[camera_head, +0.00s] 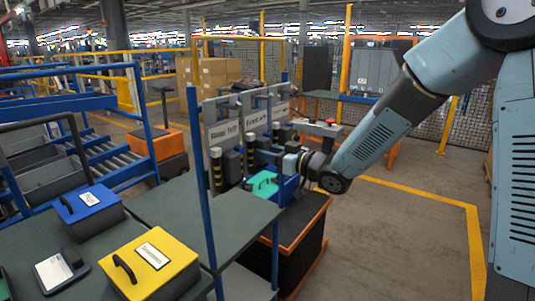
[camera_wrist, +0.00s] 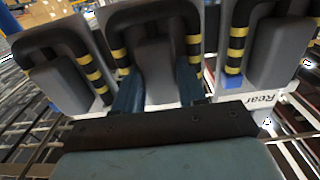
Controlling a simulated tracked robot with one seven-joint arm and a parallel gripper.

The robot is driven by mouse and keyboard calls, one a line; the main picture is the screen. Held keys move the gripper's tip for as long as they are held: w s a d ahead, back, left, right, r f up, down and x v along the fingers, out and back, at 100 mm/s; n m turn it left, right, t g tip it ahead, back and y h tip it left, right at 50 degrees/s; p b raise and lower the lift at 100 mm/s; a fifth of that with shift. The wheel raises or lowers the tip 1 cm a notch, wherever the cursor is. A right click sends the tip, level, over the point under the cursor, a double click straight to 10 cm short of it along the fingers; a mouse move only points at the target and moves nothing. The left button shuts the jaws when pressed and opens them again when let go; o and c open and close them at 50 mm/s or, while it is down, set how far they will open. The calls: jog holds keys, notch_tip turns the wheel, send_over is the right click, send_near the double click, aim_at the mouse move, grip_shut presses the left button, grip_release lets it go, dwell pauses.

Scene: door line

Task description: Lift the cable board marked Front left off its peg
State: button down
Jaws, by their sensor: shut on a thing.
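Grey cable boards with black and yellow striped cables hang in a row on a rack. In the head view one board (camera_head: 223,132) has a label that seems to read Rear left; the board beside it (camera_head: 257,121) starts with Front, its rest too small to read. My gripper (camera_head: 289,164) is at the row's front, low down. In the wrist view my gripper's two blue fingers (camera_wrist: 160,88) are shut on the grey middle part of the centre cable board (camera_wrist: 155,62). Its label is hidden there. The board to its right (camera_wrist: 262,62) shows the word Rear.
A yellow case (camera_head: 150,265) and a blue case (camera_head: 90,210) stand on the grey table (camera_head: 195,215). A blue post (camera_head: 203,170) rises beside the rack. Floor at right is clear.

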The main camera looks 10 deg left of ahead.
jog(key=shift+r, duration=0.25)
jog(key=shift+r, duration=0.85)
jog(key=v, duration=1.3)
dwell(1.3)
jog(key=shift+f, duration=0.15)
